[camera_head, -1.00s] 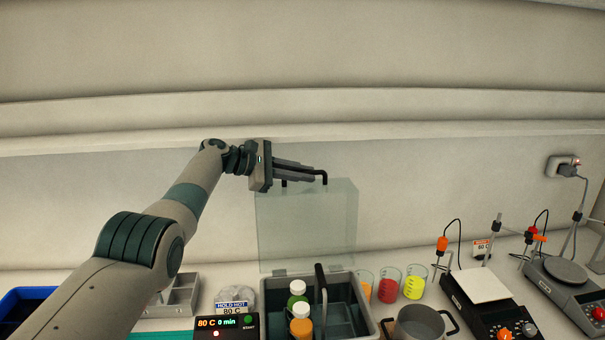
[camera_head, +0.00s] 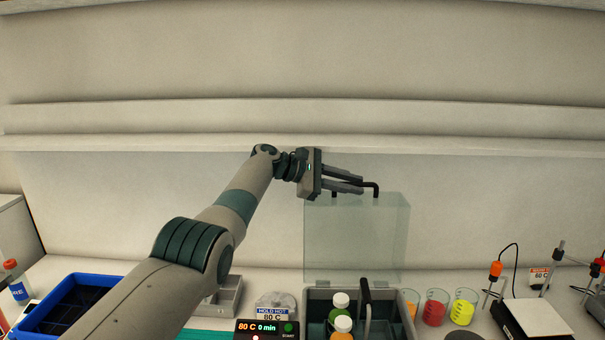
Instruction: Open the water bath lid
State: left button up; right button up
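The water bath (camera_head: 318,296) stands at the bottom centre, a grey box partly cut off by the lower edge. Its clear lid (camera_head: 355,240) stands upright at the back of the bath, so the inside shows. A black handle (camera_head: 376,190) is on the lid's top edge. My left gripper (camera_head: 361,184) is at this handle, its fingers slightly apart around or beside the bar, which they partly hide. A green bottle (camera_head: 338,312) and an orange bottle (camera_head: 342,336), both white-capped, are in the bath. My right gripper is out of view.
A control panel reading 80 C (camera_head: 265,328) sits front left of the bath. Beakers of red (camera_head: 435,309) and yellow (camera_head: 463,309) liquid stand to its right. A blue crate (camera_head: 75,290) is at left. A scale-like device (camera_head: 535,318) is at right. The wall is close behind.

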pick_arm(q)
jog(key=shift+f+b+v, duration=0.25)
jog(key=shift+b+v, duration=0.5)
jog(key=shift+v, duration=0.45)
jog(key=b+v, duration=0.6)
jog(key=v, duration=0.8)
jog(key=shift+s+a+r, duration=0.2)
jog(key=shift+r, duration=0.1)
